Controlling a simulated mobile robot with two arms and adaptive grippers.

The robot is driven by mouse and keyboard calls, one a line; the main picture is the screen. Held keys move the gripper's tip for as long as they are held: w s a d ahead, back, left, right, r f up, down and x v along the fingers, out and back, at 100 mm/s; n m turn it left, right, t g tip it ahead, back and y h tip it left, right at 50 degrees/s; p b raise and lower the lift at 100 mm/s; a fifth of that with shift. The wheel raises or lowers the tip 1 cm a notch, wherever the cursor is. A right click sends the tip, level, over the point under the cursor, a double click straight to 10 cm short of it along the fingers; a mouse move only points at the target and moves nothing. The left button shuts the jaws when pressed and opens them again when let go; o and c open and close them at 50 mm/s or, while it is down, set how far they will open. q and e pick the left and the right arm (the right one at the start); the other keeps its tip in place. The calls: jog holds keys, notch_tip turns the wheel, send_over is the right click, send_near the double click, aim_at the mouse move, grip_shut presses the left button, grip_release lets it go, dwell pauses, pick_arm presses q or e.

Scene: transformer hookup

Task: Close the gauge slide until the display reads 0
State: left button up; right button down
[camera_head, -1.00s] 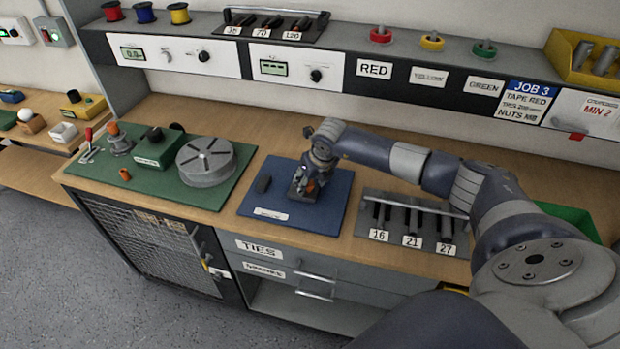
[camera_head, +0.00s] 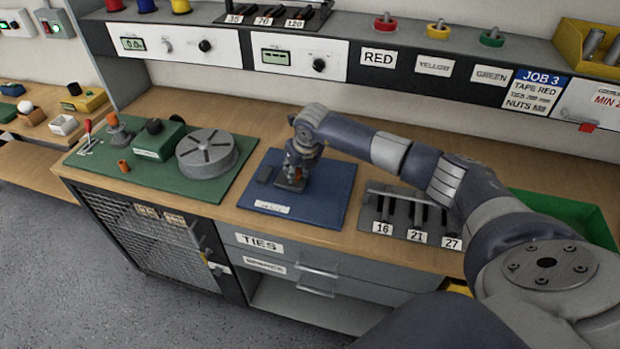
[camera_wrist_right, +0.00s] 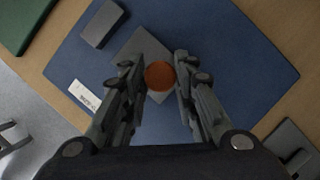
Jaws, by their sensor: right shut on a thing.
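The gauge sits on a blue mat (camera_head: 330,205) on the bench. Its dark fixed block (camera_head: 264,174) is at the left, and its grey slide (camera_head: 289,184) is just right of it, with a small gap between them. My right gripper (camera_head: 296,172) is over the slide, shut on the round orange knob (camera_wrist_right: 160,75), which shows between the fingers in the right wrist view. The block (camera_wrist_right: 103,23) also shows there, up and left of the slide (camera_wrist_right: 135,48). Two small displays (camera_head: 132,44) (camera_head: 275,57) are on the shelf front; their digits are too small to read surely. My left gripper is not in view.
A green mat (camera_head: 205,195) with a grey round turntable (camera_head: 206,153) lies left of the blue mat. A rack (camera_head: 400,212) labelled 16, 21 and 27 stands to the right. My right arm reaches over the bench's right part.

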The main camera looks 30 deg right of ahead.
jog(key=shift+w+a+f+b, duration=0.15)
jog(key=shift+w+a+b, duration=0.35)
jog(key=shift+w+a, duration=0.45)
jog(key=shift+w, duration=0.15)
jog(key=shift+r, duration=0.2)
jog(key=c, duration=1.3)
grip_release()
jog(key=v, duration=1.2)
jog(key=shift+w, duration=0.1)
